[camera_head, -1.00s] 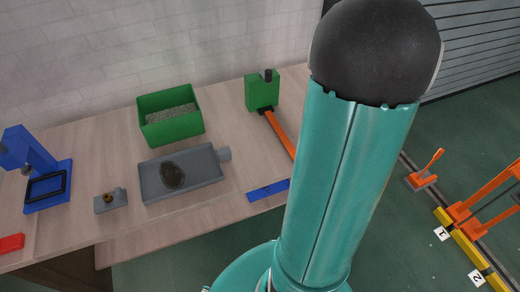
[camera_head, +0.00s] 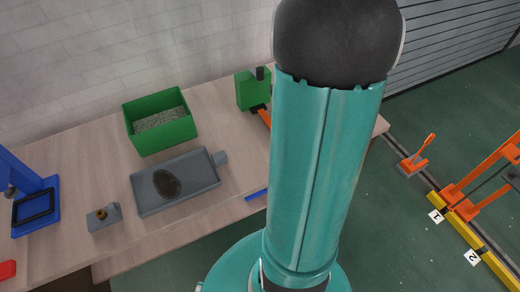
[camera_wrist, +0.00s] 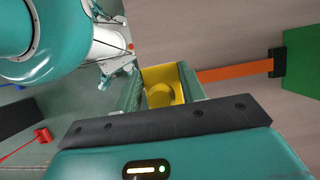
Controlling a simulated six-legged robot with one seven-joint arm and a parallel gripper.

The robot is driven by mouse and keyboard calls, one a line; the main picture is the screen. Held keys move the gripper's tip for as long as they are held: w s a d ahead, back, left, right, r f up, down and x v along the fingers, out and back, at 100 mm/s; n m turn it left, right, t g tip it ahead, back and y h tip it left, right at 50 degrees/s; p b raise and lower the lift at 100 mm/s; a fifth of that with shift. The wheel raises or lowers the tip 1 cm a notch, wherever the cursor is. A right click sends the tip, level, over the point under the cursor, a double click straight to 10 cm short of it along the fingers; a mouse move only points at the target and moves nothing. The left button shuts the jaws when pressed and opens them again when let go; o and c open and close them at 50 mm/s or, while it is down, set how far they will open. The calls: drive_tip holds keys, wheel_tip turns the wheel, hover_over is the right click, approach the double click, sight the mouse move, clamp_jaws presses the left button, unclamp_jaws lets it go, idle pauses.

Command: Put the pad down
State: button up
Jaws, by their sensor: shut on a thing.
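A yellow piece (camera_wrist: 178,78) with a rounded boss, which I take to be the pad, sits between the teal fingers of my gripper (camera_wrist: 160,88) in the wrist view. My gripper is shut on it. The wooden bench top (camera_wrist: 220,35) lies behind it in that view, and its height above the bench is unclear. In the head view my teal arm fills the centre, and neither the gripper nor the yellow piece shows.
The bench (camera_head: 218,108) carries a green bin (camera_head: 160,139) of gravel, a grey tray (camera_head: 205,176) with a dark patch, a small grey block (camera_head: 104,217), a blue press (camera_head: 35,205) and a green block (camera_head: 252,92) with an orange bar. Yellow rails (camera_head: 462,222) lie on the floor at right.

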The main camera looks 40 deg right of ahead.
hover_over(257, 159)
drive_tip(key=d, duration=0.2)
drive_tip(key=f, duration=0.6)
drive_tip(key=shift+s+a+f, duration=0.15)
drive_tip(key=shift+s+a, duration=0.05)
drive_tip(key=shift+s, duration=0.15)
drive_tip(key=shift+w+a+f, duration=0.1)
drive_tip(key=shift+f, duration=0.8)
drive_tip(key=shift+w+a+f, duration=0.1)
drive_tip(key=shift+f, duration=0.8)
drive_tip(key=o, duration=1)
drive_tip(key=shift+f, duration=0.1)
drive_tip(key=shift+o, duration=0.2)
